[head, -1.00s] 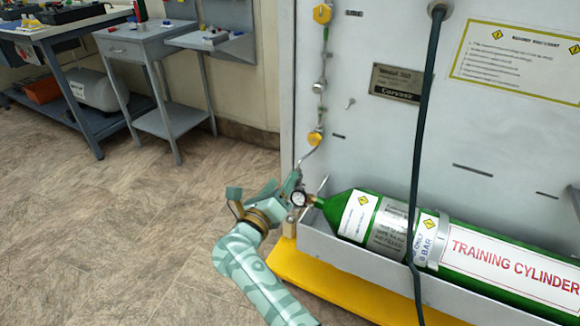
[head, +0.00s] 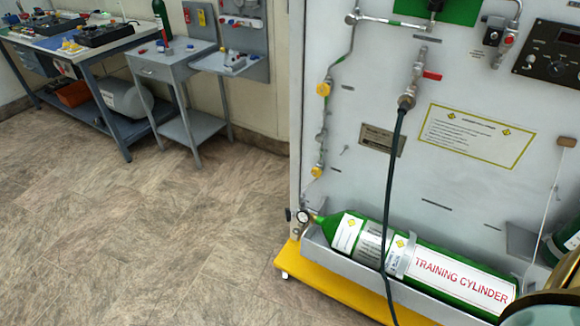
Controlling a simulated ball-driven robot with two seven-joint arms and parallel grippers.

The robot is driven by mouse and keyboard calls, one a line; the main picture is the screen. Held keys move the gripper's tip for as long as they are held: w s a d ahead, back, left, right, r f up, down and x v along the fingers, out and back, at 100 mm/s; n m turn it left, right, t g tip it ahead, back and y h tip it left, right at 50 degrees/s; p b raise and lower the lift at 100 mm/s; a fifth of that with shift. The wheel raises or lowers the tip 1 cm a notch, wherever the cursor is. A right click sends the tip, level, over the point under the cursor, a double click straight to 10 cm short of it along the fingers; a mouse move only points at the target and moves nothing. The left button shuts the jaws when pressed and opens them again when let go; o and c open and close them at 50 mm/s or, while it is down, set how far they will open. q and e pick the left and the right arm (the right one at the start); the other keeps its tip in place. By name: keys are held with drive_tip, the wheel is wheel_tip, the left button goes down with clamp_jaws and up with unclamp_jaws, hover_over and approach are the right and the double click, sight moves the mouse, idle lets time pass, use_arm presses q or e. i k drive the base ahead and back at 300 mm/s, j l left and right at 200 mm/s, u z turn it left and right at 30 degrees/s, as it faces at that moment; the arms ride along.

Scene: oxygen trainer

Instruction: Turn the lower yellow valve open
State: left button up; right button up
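The lower yellow valve (head: 316,171) sits on the thin metal pipe at the left edge of the grey panel, just above the gauge end of the green cylinder. It is small here, and I cannot tell how far it is turned. A second, upper yellow valve (head: 323,89) sits higher on the same pipe. Neither gripper is in view. Nothing touches the lower valve. Part of what looks like my own arm shows at the bottom right corner.
The green training cylinder (head: 455,279) lies in a grey tray on the yellow base (head: 345,288). A dark hose (head: 388,190) hangs in front of it. A round gauge (head: 303,216) is at its neck. The floor (head: 180,240) to the left is clear; benches stand behind.

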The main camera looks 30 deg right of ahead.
sight(315, 172)
drive_tip(key=i+j+u, duration=0.2)
drive_tip(key=i+u, duration=0.2)
drive_tip(key=i, duration=0.35)
drive_tip(key=i+u, duration=0.4)
drive_tip(key=i, duration=0.35)
drive_tip(key=i+z, duration=0.4)
drive_tip(key=i, duration=0.15)
drive_tip(key=i+j+z, duration=0.1)
drive_tip(key=i+z, duration=0.5)
drive_tip(key=z, duration=0.25)
drive_tip(key=i+z, duration=0.2)
drive_tip(key=z, duration=0.25)
drive_tip(key=i+z, duration=0.2)
drive_tip(key=z, duration=0.2)
drive_tip(key=i+j+z, duration=0.1)
drive_tip(key=z, duration=0.35)
drive_tip(key=i+j+z, duration=0.15)
drive_tip(key=z, duration=0.25)
drive_tip(key=j, duration=0.1)
